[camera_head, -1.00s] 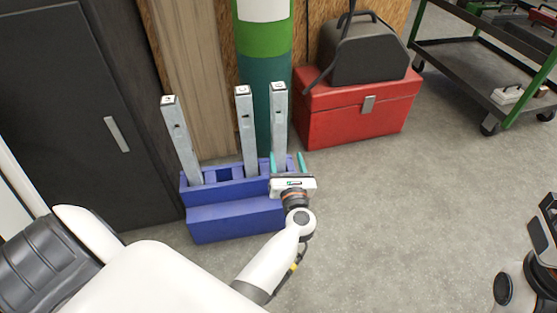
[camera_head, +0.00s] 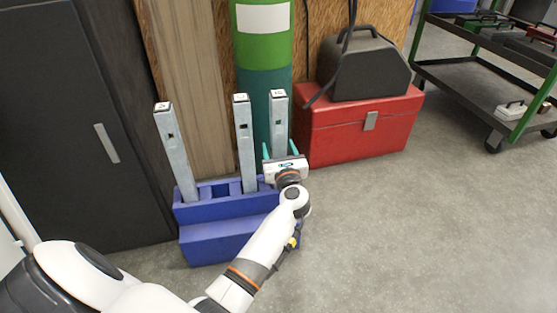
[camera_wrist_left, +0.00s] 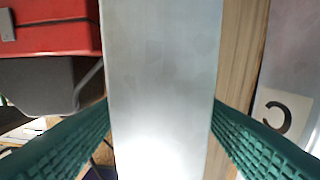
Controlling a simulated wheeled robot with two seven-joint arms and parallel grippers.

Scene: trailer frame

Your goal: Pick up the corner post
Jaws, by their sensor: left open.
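Three grey metal corner posts stand upright in a blue stepped holder (camera_head: 225,211): a left post (camera_head: 177,150), a middle post (camera_head: 244,142) and a right post (camera_head: 279,122). My left gripper (camera_head: 282,153) is at the right post, open, with its teal fingers on either side of it. In the left wrist view the right post (camera_wrist_left: 160,80) fills the middle between the two green fingers. A neighbouring post with a letter label (camera_wrist_left: 285,112) shows at the right edge there. The right post's lower part is hidden behind my gripper in the head view. My right gripper is not in view.
A green cylinder (camera_head: 264,50) stands right behind the posts. A red toolbox (camera_head: 345,140) with a dark case (camera_head: 365,70) on it is to the right. A black cabinet (camera_head: 75,120) is at left. A cart (camera_head: 480,90) is at far right. The floor in front is clear.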

